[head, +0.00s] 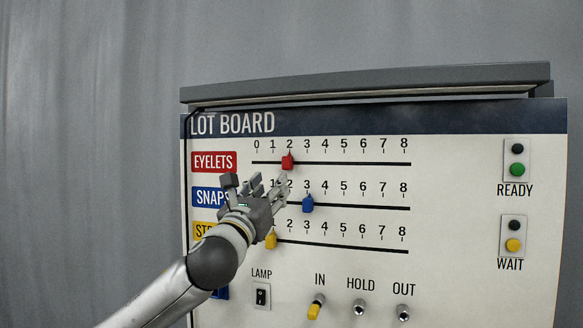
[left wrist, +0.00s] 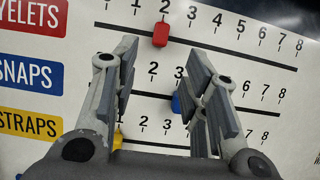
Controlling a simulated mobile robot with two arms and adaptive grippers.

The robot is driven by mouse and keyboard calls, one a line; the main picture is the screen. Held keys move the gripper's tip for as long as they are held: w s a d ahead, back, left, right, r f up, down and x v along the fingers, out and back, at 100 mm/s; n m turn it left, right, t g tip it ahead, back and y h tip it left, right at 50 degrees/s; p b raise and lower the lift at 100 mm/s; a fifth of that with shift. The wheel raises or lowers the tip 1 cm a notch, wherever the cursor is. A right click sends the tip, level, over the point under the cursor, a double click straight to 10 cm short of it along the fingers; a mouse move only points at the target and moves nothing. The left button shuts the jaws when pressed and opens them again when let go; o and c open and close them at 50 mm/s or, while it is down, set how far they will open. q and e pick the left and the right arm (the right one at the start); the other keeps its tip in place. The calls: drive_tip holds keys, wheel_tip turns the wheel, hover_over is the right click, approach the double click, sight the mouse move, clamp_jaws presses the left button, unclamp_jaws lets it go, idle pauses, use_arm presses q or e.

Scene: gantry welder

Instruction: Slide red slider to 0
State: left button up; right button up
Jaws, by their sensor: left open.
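The red slider (head: 288,162) sits on the top track, labelled EYELETS, at the 2 mark. It also shows in the left wrist view (left wrist: 161,34), ahead of the fingers and apart from them. My left gripper (head: 268,184) is in front of the board, just below and left of the red slider. In the left wrist view my left gripper (left wrist: 163,60) has its fingers wide apart with nothing between them. The 0 mark (head: 257,144) is at the left end of the top track. My right gripper is not in view.
A blue slider (head: 308,204) sits at 3 on the SNAPS track. A yellow slider (head: 271,240) sits near 1 on the lowest track. A lamp switch (head: 261,295) and several knobs are below. Push buttons (head: 516,159) are at the right. The top track is clear around the red slider.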

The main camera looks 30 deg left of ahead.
sight(285, 164)
use_arm(q)
drive_tip(key=p+x, duration=0.1)
drive_tip(key=x, duration=0.1)
drive_tip(key=p+x, duration=0.1)
drive_tip(key=x, duration=0.2)
drive_tip(key=p+x, duration=0.1)
drive_tip(key=x, duration=0.2)
drive_tip(key=shift+w+r, duration=0.1)
drive_tip(key=shift+r, duration=0.3)
drive_tip(key=shift+w+a+r+p, duration=0.15)
drive_tip(key=shift+w+r+p, duration=0.15)
drive_tip(key=shift+w+p, duration=0.2)
drive_tip(key=shift+w, duration=0.2)
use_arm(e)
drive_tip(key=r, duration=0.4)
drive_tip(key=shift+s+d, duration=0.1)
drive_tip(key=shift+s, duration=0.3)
use_arm(q)
drive_tip(key=shift+c, duration=0.3)
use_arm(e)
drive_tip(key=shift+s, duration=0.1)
use_arm(q)
clamp_jaws()
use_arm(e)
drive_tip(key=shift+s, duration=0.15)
